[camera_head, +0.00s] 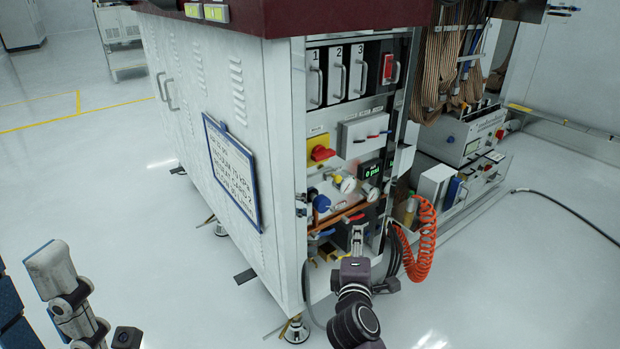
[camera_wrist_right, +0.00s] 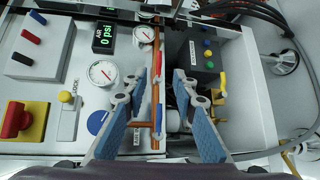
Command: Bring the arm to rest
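My right gripper (camera_head: 358,235) is low in front of the open right end of the white cabinet (camera_head: 285,130). In the right wrist view its two blue-padded fingers (camera_wrist_right: 161,80) stand apart, open, with nothing gripped. A copper pipe (camera_wrist_right: 157,110) with blue and red handles shows beyond the gap, close to the left finger in the picture; whether they touch cannot be told. My left gripper (camera_head: 22,262) is at the lower left edge of the head view, partly cut off. Its blue-padded fingers are apart, with only floor between them.
The cabinet panel carries gauges (camera_wrist_right: 103,72), a red-and-yellow switch (camera_head: 320,149) and a pressure display (camera_wrist_right: 104,34). A coiled orange hose (camera_head: 424,240) hangs right of my right gripper. A black cable (camera_head: 560,203) lies on the floor at right. The floor at left is clear.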

